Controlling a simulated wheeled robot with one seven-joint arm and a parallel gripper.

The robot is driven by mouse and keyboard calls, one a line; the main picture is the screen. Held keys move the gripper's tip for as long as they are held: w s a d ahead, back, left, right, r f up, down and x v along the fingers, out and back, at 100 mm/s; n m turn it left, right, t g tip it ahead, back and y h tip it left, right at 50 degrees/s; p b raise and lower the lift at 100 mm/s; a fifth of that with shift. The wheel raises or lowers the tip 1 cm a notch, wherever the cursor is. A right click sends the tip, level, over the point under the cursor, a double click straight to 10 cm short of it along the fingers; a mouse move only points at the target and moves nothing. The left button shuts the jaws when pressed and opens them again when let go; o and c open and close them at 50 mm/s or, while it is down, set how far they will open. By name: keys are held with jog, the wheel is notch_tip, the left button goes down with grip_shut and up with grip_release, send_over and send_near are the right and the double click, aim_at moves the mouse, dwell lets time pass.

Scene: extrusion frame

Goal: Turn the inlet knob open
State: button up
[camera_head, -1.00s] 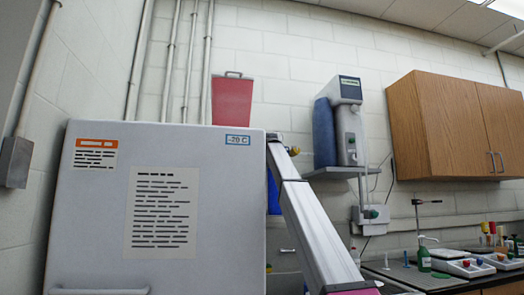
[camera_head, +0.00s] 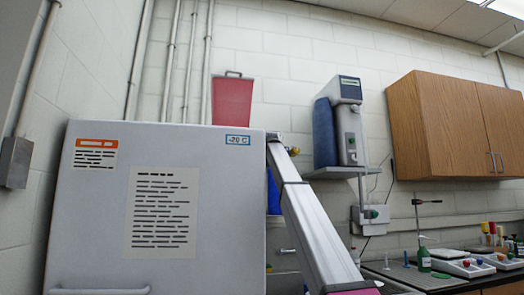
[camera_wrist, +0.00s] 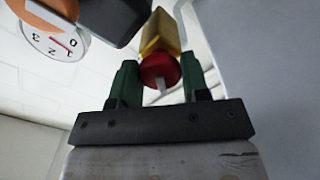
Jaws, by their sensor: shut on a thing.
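The inlet knob is round and red (camera_wrist: 160,70) with a pale bar on its face, in the middle of the wrist view. It sits in front of a yellow brass-coloured body (camera_wrist: 161,34). My gripper (camera_wrist: 159,78) has its two green fingers on either side of the knob, shut on it. A round white gauge (camera_wrist: 54,40) with a red needle is at upper left. In the head view my arm reaches up beside the freezer, and a small brass-coloured part (camera_head: 293,151) shows by its far end. The knob and fingers cannot be made out there.
A large grey freezer (camera_head: 95,220) with paper labels fills the left. A red container (camera_head: 227,103) shows above it. A blue and grey apparatus (camera_head: 350,130) stands on a wall shelf. A wooden cabinet (camera_head: 440,130) and a bench (camera_head: 440,283) with lab items are at right.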

jog(key=shift+n, duration=3.6)
jog(key=o, duration=0.9)
jog(key=shift+s, duration=0.15)
jog(key=v, duration=1)
jog(key=shift+s, duration=0.3)
